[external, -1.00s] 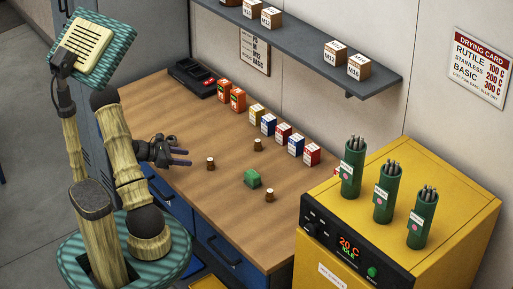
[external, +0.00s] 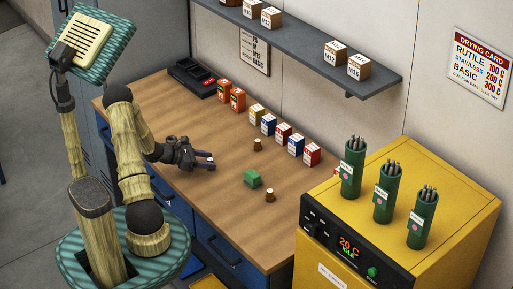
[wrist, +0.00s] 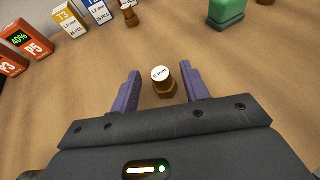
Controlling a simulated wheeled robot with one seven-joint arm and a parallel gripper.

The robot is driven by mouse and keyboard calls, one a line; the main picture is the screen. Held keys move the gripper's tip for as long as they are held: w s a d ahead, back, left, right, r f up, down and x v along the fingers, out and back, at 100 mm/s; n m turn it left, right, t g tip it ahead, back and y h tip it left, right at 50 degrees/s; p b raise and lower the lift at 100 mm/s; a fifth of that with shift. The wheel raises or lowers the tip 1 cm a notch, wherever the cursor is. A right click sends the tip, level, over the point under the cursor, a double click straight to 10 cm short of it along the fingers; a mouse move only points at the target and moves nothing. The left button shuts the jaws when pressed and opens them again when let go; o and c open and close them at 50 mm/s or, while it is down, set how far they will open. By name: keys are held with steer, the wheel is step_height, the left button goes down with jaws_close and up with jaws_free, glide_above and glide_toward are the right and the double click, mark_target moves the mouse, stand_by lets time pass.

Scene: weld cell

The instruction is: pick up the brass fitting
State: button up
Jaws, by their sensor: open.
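A small brass fitting (wrist: 164,84) with a hexagonal base and a round white labelled top stands upright on the bench (external: 165,100). It is between the purple fingers of my gripper (wrist: 160,72) in the wrist view, nearer the right finger, with the left finger clearly apart from it. My gripper (external: 207,160) is open and low over the bench; in the external view its fingers largely hide this fitting. Two similar fittings stand apart: one toward the boxes (external: 257,145), also in the wrist view (wrist: 131,18), and one nearer the yellow oven (external: 270,195).
A green block (external: 252,179) stands right of my gripper, also in the wrist view (wrist: 227,12). Orange packs (external: 237,99) and a row of small boxes (external: 283,133) line the back. A yellow oven (external: 400,210) borders the right end. The front-left bench surface is mostly clear.

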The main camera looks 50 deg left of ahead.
mark_target(210, 159)
steer(key=x, duration=0.3)
steer(key=shift+w+d+r+p, duration=0.1)
steer(key=shift+w+d+p, duration=0.1)
steer(key=shift+p, duration=0.1)
jaws_close()
steer(key=shift+r, duration=0.1)
step_height(210, 159, up, 10)
steer(key=b, duration=0.1)
stand_by(0.7)
stand_by(0.4)
